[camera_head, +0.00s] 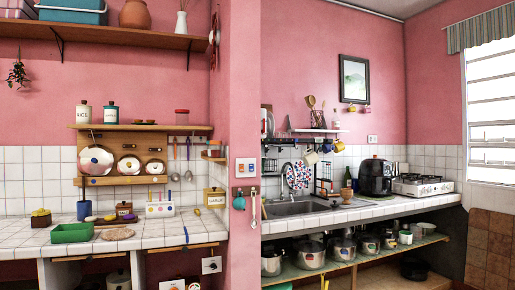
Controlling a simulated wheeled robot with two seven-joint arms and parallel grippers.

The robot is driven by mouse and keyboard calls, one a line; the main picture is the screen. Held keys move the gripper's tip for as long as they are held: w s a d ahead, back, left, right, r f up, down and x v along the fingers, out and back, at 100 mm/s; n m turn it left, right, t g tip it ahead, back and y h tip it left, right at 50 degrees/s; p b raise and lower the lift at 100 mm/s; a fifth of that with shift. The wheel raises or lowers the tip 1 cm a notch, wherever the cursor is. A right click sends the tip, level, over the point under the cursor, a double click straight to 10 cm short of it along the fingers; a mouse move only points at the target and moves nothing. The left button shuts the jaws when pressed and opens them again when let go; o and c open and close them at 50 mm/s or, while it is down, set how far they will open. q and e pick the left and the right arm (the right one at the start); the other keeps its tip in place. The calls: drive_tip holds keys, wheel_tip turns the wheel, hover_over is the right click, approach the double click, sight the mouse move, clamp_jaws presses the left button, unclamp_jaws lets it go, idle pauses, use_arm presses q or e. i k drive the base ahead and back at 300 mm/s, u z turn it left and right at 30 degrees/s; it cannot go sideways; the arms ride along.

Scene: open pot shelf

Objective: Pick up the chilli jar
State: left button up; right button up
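I cannot tell which container is the chilli jar, as most labels are too small to read. Candidates stand on the small wooden wall shelf (150,127) at the left. A white jar (83,113) there has a dark lid and a label that seems to read "RICE". A cream wooden-lidded container (214,198) sits at the tiled counter's right end. Neither of my grippers is in view.
The tiled counter (30,236) holds a green tray (72,232), a blue cup (84,210) and a round woven mat (117,234). A pink wall corner (240,130) divides it from the sink counter (340,217). Several pots stand on an open shelf (385,250) below.

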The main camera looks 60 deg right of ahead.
sight(216, 149)
drive_tip(key=z, duration=1.05)
drive_tip(key=i, duration=0.9)
drive_tip(key=z, duration=0.85)
